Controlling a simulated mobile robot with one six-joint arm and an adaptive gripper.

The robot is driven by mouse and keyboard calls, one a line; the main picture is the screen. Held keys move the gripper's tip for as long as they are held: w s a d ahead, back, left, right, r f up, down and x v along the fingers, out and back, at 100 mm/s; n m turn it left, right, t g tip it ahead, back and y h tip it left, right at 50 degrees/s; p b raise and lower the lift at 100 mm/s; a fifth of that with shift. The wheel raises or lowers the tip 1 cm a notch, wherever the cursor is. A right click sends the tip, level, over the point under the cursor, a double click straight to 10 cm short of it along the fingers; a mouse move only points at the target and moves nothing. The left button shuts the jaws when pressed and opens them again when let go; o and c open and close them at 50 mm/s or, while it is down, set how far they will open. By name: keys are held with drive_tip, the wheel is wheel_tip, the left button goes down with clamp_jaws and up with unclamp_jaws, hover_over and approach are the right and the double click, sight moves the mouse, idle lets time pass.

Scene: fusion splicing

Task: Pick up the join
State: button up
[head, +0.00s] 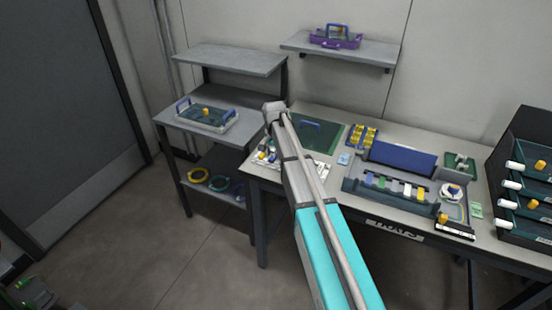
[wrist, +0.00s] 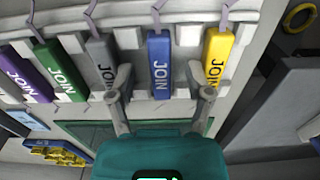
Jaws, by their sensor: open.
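Several coloured bars lettered JOIN sit in a row in a pale rack in the wrist view: purple (wrist: 20,72), green (wrist: 60,70), grey (wrist: 103,60), blue (wrist: 158,62) and yellow (wrist: 217,58). Thin grey-purple strands come off their far ends. My gripper (wrist: 158,97) is open and empty. Its fingers are spread on either side of the blue join's near end, with the left fingertip close to the grey join and the right one close to the yellow join. In the head view my arm hides the gripper and much of the rack.
The bench (head: 315,113) carries a green mat (head: 320,137), yellow blocks (head: 362,135) and a splicing unit with a blue cover (head: 402,157). Shelves stand at left, one bearing a tray (head: 207,116), the lowest holding coloured rings (head: 197,175).

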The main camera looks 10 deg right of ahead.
idle(0.3)
clamp_jaws()
drive_tip(key=shift+r, duration=0.1)
idle(0.4)
drive_tip(key=shift+r+p, duration=1.25)
drive_tip(key=shift+p, duration=0.05)
drive_tip(key=s+r+p, duration=1)
drive_tip(key=s, duration=0.4)
drive_tip(key=shift+a+r, duration=0.15)
drive_tip(key=shift+a, duration=0.3)
